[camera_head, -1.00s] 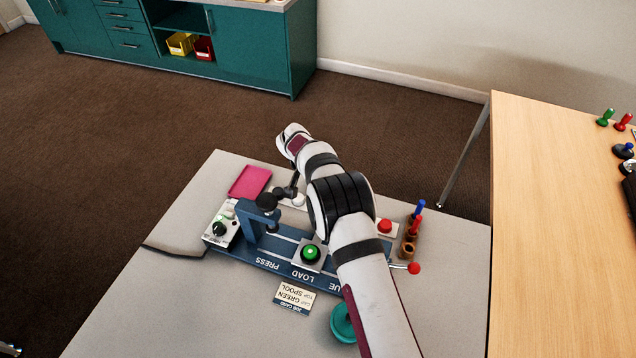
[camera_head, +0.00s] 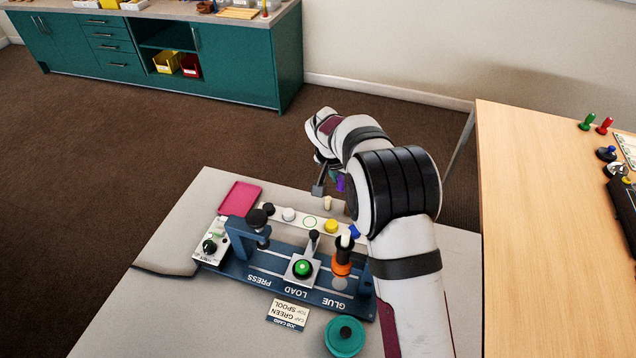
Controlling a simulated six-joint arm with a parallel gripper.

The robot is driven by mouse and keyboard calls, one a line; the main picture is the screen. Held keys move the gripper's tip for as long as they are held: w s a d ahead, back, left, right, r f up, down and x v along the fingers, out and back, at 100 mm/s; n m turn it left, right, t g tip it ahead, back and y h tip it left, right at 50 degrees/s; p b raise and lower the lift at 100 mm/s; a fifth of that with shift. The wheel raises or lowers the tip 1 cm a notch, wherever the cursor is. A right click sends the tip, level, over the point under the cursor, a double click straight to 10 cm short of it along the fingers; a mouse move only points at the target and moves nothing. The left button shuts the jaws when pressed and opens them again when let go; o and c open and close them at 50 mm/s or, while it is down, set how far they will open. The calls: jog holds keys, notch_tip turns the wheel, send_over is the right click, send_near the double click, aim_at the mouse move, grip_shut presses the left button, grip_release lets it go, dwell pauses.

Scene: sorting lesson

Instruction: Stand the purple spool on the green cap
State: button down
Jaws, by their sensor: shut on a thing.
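The purple spool (camera_head: 340,184) shows as a small patch beside my gripper (camera_head: 329,186), above the far edge of the grey table. My gripper is shut on the spool; the arm's wrist hides part of both. The green cap (camera_head: 303,268) sits in the light square holder at the LOAD place of the blue fixture (camera_head: 265,265), nearer than my gripper and below it in the picture. The spool is well apart from the cap.
The black press (camera_head: 258,220) and orange glue unit (camera_head: 342,265) stand either side of LOAD. A pink tray (camera_head: 239,197) and teal round thing (camera_head: 345,336) lie nearby.

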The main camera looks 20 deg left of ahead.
jog(key=s, duration=0.3)
jog(key=s+a+r, duration=0.1)
jog(key=s, duration=0.3)
jog(key=s+a+r, duration=0.1)
jog(key=s, duration=0.3)
jog(key=shift+a, duration=0.1)
send_over(305, 261)
jog(key=shift+s+f, duration=0.4)
jog(key=shift+s, duration=0.3)
jog(key=shift+f, duration=2.8)
jog(key=shift+a+f, duration=0.1)
jog(key=shift+f, duration=0.15)
